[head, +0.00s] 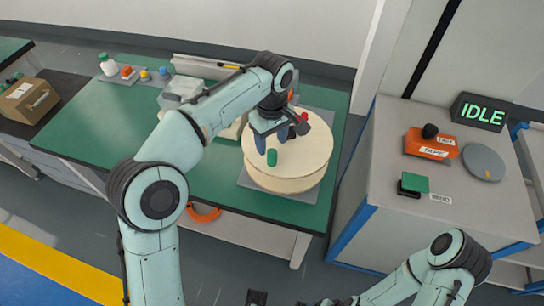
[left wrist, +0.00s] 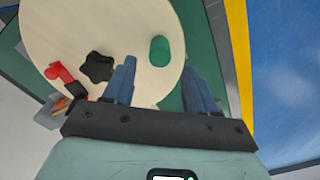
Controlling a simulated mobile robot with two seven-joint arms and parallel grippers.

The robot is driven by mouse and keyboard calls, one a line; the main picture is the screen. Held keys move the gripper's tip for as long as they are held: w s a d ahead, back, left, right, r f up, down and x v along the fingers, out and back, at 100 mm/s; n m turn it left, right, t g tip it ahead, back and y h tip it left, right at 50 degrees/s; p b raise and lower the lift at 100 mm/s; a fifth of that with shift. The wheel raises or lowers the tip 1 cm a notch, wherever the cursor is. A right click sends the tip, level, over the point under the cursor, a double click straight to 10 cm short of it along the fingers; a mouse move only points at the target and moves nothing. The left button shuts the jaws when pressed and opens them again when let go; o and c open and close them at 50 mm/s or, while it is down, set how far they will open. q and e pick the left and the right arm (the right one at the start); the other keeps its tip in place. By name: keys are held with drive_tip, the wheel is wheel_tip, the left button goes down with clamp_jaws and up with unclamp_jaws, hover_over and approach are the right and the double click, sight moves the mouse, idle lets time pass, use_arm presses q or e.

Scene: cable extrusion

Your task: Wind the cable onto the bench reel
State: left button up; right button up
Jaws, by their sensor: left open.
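The bench reel (head: 300,165) is a cream disc-topped drum on a grey plate on the green bench. It also fills the upper left wrist view (left wrist: 105,25). An upright green crank knob (head: 272,157) stands on its top; it shows in the left wrist view (left wrist: 159,50) between the fingers. A black star knob (left wrist: 97,66) is at the reel's middle. A red part (left wrist: 62,74) is near its edge. My left gripper (head: 271,138) is open and empty, pointing down over the reel near the green knob. I cannot make out the cable on the reel.
Small bottles stand at the bench's back left. An orange ring (head: 204,213) lies below the bench. The bench's left half is mostly clear.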

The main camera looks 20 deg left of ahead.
sight(272, 152)
use_arm(q)
wheel_tip(272, 152, down, 6)
drive_tip(key=shift+f+b, duration=0.2)
drive_tip(key=shift+b, duration=0.3)
drive_tip(key=shift+c, duration=0.4)
clamp_jaws()
